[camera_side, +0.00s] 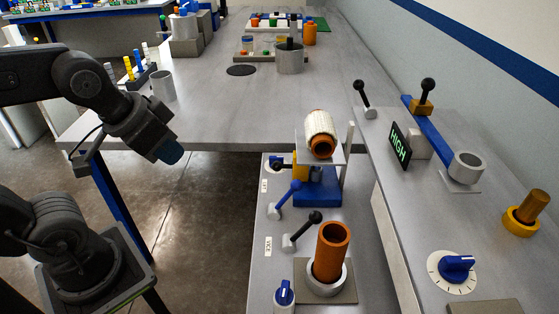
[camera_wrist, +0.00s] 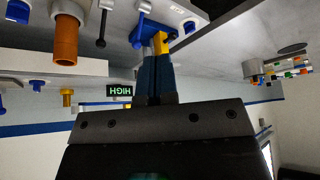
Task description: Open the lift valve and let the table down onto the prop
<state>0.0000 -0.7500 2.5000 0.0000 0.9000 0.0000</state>
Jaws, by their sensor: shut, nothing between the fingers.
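The lift table (camera_side: 338,158) is a grey plate that bears a cream roll on an orange-brown core (camera_side: 320,133). Below it is a blue base (camera_side: 318,188) with a yellow block (camera_side: 301,165), probably the prop; whether block and plate touch is unclear. A blue lever (camera_side: 287,197) stands near a small label that seems to read LIFT (camera_side: 264,185), likely the lift valve. A black-knobbed lever (camera_side: 303,230) stands by the VICE label (camera_side: 268,246). The display (camera_side: 400,147) reads HIGH. My gripper (camera_side: 170,153) is shut and empty, left of the lift and apart from it.
An orange-brown tube (camera_side: 331,250) stands in a grey ring in front of the levers. A raised grey panel at right carries a blue dial (camera_side: 456,268) and a blue arm with a black knob (camera_side: 427,88). A grey cup (camera_side: 163,86) and a tool rack (camera_side: 138,76) are behind my gripper.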

